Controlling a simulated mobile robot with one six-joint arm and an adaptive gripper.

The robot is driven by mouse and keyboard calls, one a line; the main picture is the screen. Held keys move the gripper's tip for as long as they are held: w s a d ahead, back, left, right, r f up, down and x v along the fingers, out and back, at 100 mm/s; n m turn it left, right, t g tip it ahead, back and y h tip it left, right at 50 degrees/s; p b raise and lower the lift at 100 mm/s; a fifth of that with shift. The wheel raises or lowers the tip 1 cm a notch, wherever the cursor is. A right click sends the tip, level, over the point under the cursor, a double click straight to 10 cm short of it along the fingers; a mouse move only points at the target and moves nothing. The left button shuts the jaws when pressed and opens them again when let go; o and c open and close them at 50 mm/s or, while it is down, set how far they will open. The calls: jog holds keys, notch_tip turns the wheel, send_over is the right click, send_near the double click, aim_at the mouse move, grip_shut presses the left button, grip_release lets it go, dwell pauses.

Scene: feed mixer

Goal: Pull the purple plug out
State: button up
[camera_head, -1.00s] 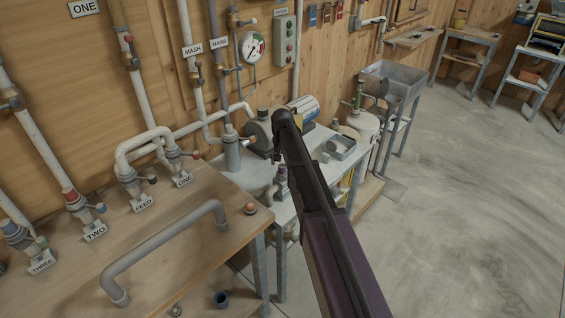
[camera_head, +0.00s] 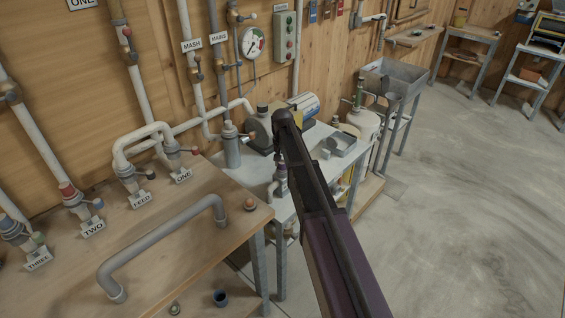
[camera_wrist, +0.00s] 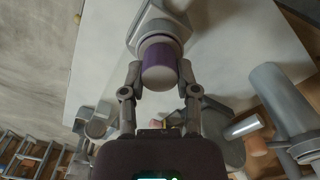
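The purple plug (camera_wrist: 161,65) sits between my fingertips in the wrist view, its round end facing the camera. It is seated on a grey pipe fitting (camera_wrist: 150,25). My gripper (camera_wrist: 160,70) has one finger on each side of the plug, very close to its sides; I cannot tell whether they touch it. In the head view my gripper (camera_head: 278,155) hangs from the end of my arm, over the metal table, with the purple plug (camera_head: 281,171) just below. My arm hides part of that area.
At left, a wooden bench (camera_head: 190,240) holds a large grey handle-shaped pipe (camera_head: 160,250) and labelled pipe ends. The floor at right is clear.

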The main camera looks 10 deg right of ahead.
jog(key=shift+o, duration=1.2)
grip_shut()
jog(key=shift+r+p, duration=1.1)
jog(key=shift+p, duration=0.1)
jog(key=shift+r+p, duration=2.35)
jog(key=shift+r, duration=0.05)
